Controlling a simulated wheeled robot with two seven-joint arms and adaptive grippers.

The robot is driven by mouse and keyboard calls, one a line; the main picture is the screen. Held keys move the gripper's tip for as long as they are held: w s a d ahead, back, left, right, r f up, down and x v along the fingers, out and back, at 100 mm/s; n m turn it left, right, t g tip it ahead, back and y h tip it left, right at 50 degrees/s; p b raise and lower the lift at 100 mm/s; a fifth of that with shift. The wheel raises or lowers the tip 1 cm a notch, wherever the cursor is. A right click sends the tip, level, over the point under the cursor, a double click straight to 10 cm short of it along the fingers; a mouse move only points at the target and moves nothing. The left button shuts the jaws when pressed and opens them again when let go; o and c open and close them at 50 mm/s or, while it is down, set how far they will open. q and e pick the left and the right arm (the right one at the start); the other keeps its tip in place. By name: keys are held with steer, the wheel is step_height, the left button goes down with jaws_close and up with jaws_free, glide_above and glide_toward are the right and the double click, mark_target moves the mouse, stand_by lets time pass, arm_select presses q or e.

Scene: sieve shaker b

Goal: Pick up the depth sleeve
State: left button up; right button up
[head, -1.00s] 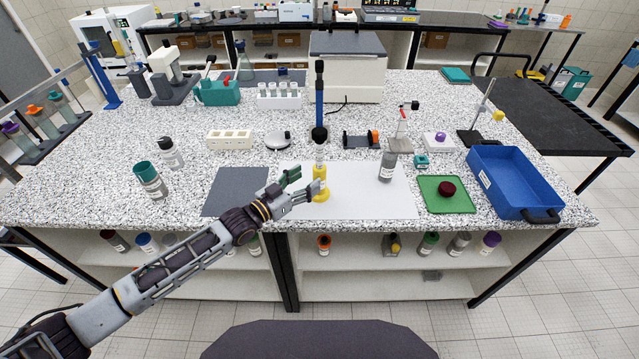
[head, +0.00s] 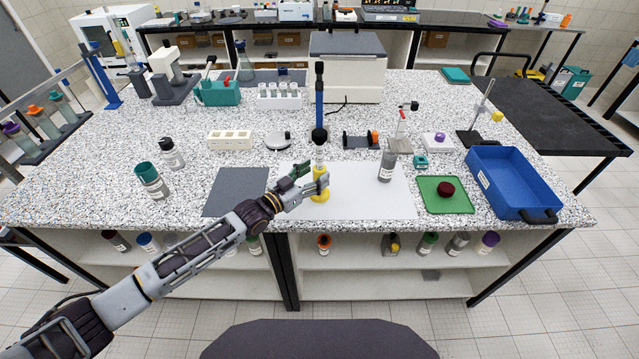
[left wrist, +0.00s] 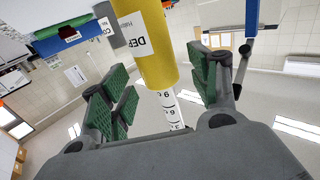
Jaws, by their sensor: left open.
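The depth sleeve (head: 319,171) is a yellow cylinder with a white label, standing upright on the white mat (head: 375,195) in the head view. In the left wrist view the yellow sleeve (left wrist: 158,55) shows part of its label, and a white post with printed numbers (left wrist: 172,108) comes out of its end. My left gripper (head: 312,179) is open beside the sleeve. In the left wrist view its green-padded fingers (left wrist: 160,88) lie on either side of the sleeve, with gaps visible. My right gripper is out of view.
A grey bottle (head: 386,167) stands right of the sleeve. A green mat (head: 432,204) with a dark red object and a blue tray (head: 513,183) lie farther right. A dark grey mat (head: 233,192) lies left. A blue-handled stand (head: 320,110) rises behind the sleeve.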

arm_select(q)
steer(key=shift+x, duration=1.35)
jaws_close()
steer(key=shift+r, duration=0.1)
